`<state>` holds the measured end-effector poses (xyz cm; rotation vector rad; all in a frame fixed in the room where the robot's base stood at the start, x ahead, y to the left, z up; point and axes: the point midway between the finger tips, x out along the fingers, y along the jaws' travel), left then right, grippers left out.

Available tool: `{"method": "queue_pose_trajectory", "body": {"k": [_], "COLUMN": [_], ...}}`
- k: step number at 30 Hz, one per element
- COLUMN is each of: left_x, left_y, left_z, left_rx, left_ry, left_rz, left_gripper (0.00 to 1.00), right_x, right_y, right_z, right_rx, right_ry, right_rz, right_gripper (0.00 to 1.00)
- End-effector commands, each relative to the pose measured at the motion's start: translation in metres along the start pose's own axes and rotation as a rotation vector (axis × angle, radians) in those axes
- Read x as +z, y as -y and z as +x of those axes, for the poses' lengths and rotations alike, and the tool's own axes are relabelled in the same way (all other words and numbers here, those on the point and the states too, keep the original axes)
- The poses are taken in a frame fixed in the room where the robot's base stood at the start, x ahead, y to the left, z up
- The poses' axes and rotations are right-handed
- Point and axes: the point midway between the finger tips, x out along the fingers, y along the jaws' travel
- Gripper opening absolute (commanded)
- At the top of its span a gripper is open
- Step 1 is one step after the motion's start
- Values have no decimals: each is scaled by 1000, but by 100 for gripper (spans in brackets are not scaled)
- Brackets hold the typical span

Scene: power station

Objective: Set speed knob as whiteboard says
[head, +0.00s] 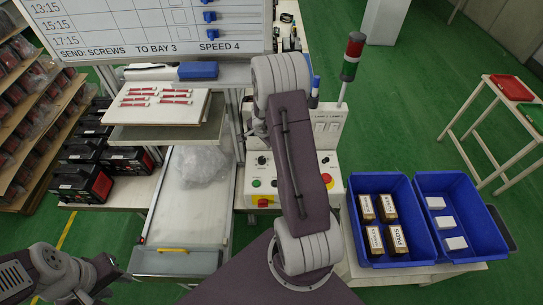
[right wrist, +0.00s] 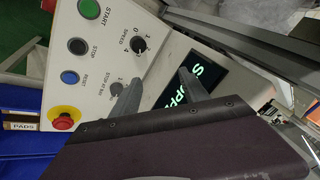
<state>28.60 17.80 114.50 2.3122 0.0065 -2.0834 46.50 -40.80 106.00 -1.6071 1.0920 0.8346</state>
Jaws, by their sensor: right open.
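The whiteboard (head: 130,30) at the top of the head view reads "SEND: SCREWS TO BAY 3 SPEED 4". The black speed knob (right wrist: 137,46) sits on the pale control panel (right wrist: 98,50) in the right wrist view, with 1 and 4 marked around it. Its exact setting is too small to tell. My right gripper (right wrist: 159,76) is open and empty over the panel, its fingers apart, below the speed knob in that view. My right arm hides it in the head view. My left gripper (head: 108,272) is at the lower left of the head view, away from the panel; its jaws are unclear.
The stop-at-bay knob (right wrist: 117,88) is beside a finger. Green start (right wrist: 89,9), black stop (right wrist: 77,46) and blue reset (right wrist: 69,77) buttons and a red emergency stop (right wrist: 62,122) line the panel. A lit display (right wrist: 185,88) is partly covered. Blue bins (head: 352,222) stand right.

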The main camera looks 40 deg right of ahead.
Motion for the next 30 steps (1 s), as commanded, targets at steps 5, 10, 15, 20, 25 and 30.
{"method": "queue_pose_trajectory", "body": {"k": [5, 10, 15, 20, 25, 30], "left_x": [7, 16, 23, 24, 24, 24], "left_y": [1, 3, 4, 4, 4, 4], "left_z": [64, 155, 216, 232, 229, 231], "left_rx": [0, 0, 0, 0, 0, 0], "left_ry": [0, 1, 1, 0, 0, 0], "left_rz": [0, 0, 0, 0, 0, 0], "left_gripper": [36, 36, 36, 36, 36, 36], "right_x": [57, 68, 32, 27, 26, 30], "right_y": [47, -12, -39, -39, -38, -39], "right_z": [0, 14, 23, 25, 23, 47], "right_rx": [-256, -170, -83, -97, -97, -95], "right_ry": [217, 295, 160, 119, 120, 125], "right_rz": [-485, -987, -1182, -1171, -1170, -1170], "right_gripper": [53, 53, 53, 53, 53, 53]}}
